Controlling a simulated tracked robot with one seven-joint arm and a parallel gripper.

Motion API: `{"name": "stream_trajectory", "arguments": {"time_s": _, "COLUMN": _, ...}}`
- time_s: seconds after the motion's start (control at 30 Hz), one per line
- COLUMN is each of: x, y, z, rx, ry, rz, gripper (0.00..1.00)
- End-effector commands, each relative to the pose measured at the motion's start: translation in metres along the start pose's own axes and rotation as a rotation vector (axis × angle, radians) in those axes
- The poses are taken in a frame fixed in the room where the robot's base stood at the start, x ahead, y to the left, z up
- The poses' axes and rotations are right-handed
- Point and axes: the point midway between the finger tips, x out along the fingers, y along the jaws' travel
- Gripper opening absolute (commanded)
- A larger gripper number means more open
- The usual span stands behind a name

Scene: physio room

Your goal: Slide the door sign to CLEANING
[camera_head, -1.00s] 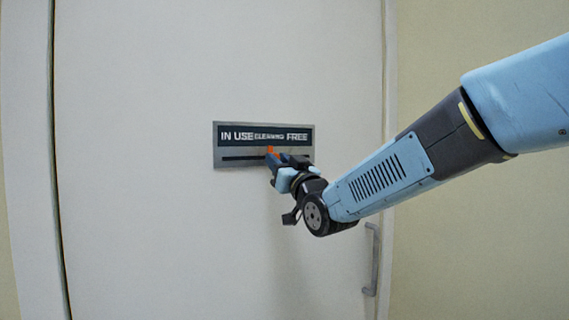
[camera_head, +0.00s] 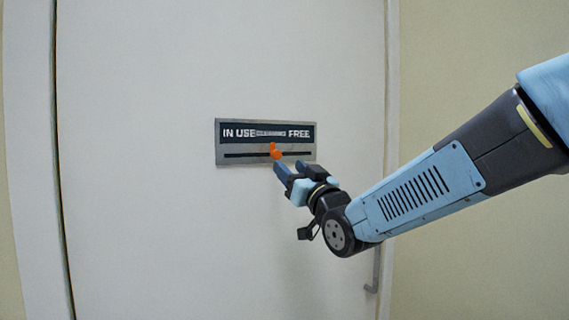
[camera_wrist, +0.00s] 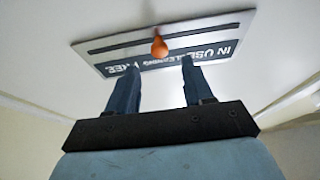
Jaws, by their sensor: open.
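The door sign (camera_head: 228,157) is a grey metal plate on the white door, with a dark strip reading IN USE, CLEANING and FREE from left to right. An orange slider knob (camera_head: 276,151) sits in the slot below the words, under CLEANING. In the wrist view the sign (camera_wrist: 108,42) appears upside down, with the orange knob (camera_wrist: 159,47) near the slot's middle. My gripper (camera_head: 283,170) is open and empty, just below and in front of the knob. The wrist view shows a gap between my two fingers (camera_wrist: 157,85) and the knob beyond their tips, apart from them.
The white door (camera_head: 150,220) fills most of the view. A grey door handle (camera_head: 375,272) is at its lower right, partly behind my arm. A beige wall (camera_head: 470,50) lies to the right. The door face around the sign is clear.

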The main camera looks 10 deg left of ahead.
Motion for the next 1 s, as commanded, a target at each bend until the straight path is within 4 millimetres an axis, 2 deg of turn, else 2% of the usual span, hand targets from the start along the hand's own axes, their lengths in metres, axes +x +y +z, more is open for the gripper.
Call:
{"name": "stream_trajectory", "arguments": {"time_s": 0.03, "x": -0.011, "y": 0.001, "z": -0.001, "rx": -0.001, "ry": 0.001, "rz": 0.001, "gripper": 0.51}}
{"name": "stream_trajectory", "arguments": {"time_s": 0.2, "x": -0.043, "y": 0.001, "z": 0.0, "rx": -0.002, "ry": 0.001, "rz": 0.0, "gripper": 0.51}}
{"name": "stream_trajectory", "arguments": {"time_s": 0.4, "x": -0.069, "y": 0.001, "z": 0.001, "rx": 0.0, "ry": 0.0, "rz": 0.0, "gripper": 0.51}}
{"name": "stream_trajectory", "arguments": {"time_s": 0.6, "x": -0.079, "y": 0.001, "z": 0.001, "rx": 0.0, "ry": 0.0, "rz": 0.0, "gripper": 0.51}}
{"name": "stream_trajectory", "arguments": {"time_s": 1.0, "x": -0.081, "y": 0.006, "z": 0.002, "rx": -0.006, "ry": -0.021, "rz": 0.015, "gripper": 0.51}}
